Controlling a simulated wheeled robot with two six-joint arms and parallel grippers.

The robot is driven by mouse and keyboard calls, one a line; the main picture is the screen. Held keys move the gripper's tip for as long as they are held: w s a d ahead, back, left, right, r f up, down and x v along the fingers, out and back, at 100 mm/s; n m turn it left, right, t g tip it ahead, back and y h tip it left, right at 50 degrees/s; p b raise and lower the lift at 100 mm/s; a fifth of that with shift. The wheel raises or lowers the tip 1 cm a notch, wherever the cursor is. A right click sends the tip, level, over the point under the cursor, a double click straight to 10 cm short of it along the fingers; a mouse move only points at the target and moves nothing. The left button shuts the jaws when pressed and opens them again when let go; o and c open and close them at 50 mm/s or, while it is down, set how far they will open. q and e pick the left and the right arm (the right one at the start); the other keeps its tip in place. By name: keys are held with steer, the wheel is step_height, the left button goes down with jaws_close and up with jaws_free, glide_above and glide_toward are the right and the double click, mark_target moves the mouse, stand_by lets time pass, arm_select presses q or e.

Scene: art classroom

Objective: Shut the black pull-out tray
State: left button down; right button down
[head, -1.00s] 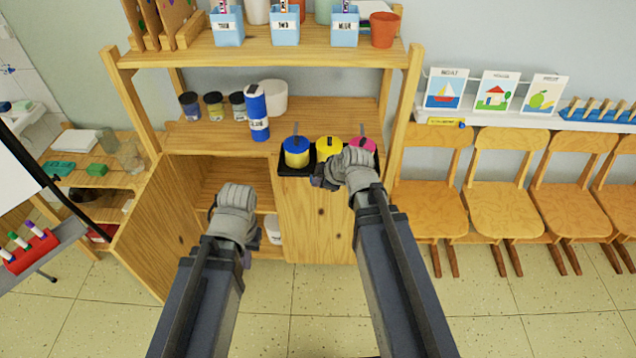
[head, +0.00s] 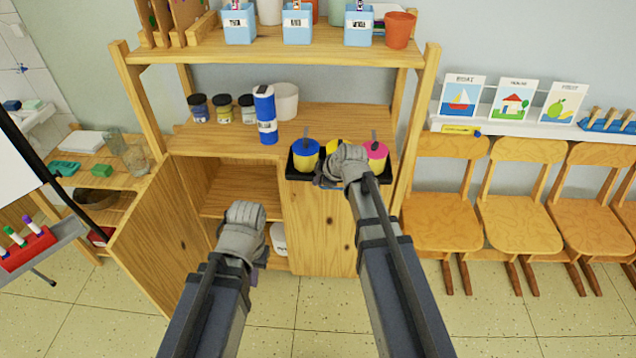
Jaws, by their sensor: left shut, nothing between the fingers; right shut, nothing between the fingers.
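The black pull-out tray (head: 299,176) sticks out from the front of the wooden shelf unit, above the cabinet front. It carries a blue-topped yellow pot (head: 306,155), a pink-topped pot (head: 376,156) and, mostly hidden between them, a yellow pot (head: 332,146). My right gripper (head: 335,178) is shut and empty at the tray's front edge, and it hides the middle of the tray. I cannot tell whether it touches the tray. My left gripper (head: 240,225) is shut and empty, lower and to the left, in front of the open cabinet.
An open cabinet door (head: 160,235) swings out at the left. A blue bottle (head: 265,115) and several jars stand on the shelf left of the tray. Wooden chairs (head: 440,220) line the wall at the right. The floor in front is clear.

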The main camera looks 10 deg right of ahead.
mark_target(321, 156)
steer(key=w+d, duration=0.1)
steer(key=w, duration=0.3)
steer(key=w+d, duration=0.1)
steer(key=w, duration=0.4)
steer(key=w+d, duration=0.1)
steer(key=w, duration=0.3)
steer(key=shift+w+d, duration=0.25)
steer(key=shift+d, duration=0.15)
steer(key=shift+w+d, duration=0.15)
steer(key=shift+w, duration=0.2)
steer(key=shift+r, duration=0.1)
